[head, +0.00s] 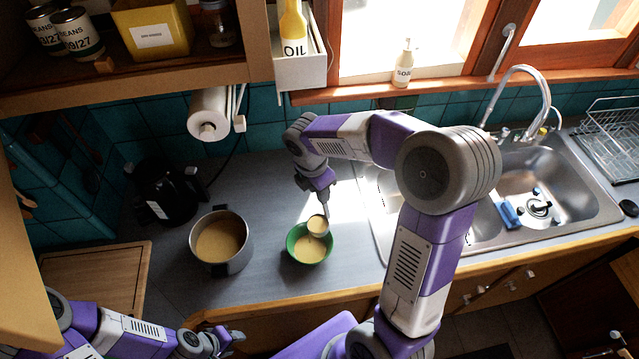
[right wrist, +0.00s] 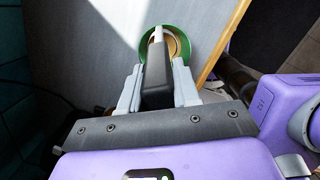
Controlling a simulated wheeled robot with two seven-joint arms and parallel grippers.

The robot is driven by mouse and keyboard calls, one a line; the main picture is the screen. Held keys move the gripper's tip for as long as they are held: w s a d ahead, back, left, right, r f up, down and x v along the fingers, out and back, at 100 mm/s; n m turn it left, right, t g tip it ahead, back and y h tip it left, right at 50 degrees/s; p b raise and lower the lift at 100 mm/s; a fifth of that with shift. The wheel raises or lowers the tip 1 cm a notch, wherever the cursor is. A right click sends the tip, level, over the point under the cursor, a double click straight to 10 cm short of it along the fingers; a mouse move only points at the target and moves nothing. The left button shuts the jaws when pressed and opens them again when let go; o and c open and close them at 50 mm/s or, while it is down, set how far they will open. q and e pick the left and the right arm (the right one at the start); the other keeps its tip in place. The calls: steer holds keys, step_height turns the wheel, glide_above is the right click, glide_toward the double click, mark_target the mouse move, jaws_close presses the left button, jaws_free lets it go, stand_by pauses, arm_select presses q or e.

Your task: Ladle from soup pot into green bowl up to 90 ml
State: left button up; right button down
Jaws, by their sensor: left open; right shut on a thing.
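The soup pot (head: 246,256) stands on the counter with yellowish soup in it. The green bowl (head: 293,254) stands to its right with similar soup inside. My right gripper (head: 322,194) is shut on the handle of the ladle (head: 317,223), whose cup is over the green bowl and shows soup colour. In the right wrist view the dark ladle handle (right wrist: 155,75) sits between the fingers (right wrist: 157,88), and the green bowl (right wrist: 196,30) is behind the ladle cup. I cannot tell the soup level in millilitres. My left gripper (head: 232,338) is open and empty, low at the counter's front edge.
A black kettle (head: 167,196) stands behind the pot, and a wooden board (head: 98,272) lies at left. The steel sink (head: 535,190) with a blue sponge (head: 508,214) is at right. A paper towel roll (head: 209,112) hangs behind. Counter between pot and bowl is clear.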

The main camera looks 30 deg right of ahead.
steer(key=a+f+h, duration=0.2)
steer(key=a+h, duration=0.1)
steer(key=a, duration=0.2)
steer(key=shift+s+a+f+h, duration=0.3)
stand_by(0.4)
steer(key=a, duration=0.1)
steer(key=a+h+b, duration=0.2)
steer(key=shift+s+f+t, duration=0.2)
steer(key=shift+f+t, duration=0.05)
steer(key=shift+t, duration=0.15)
steer(key=shift+a, duration=0.1)
stand_by(0.4)
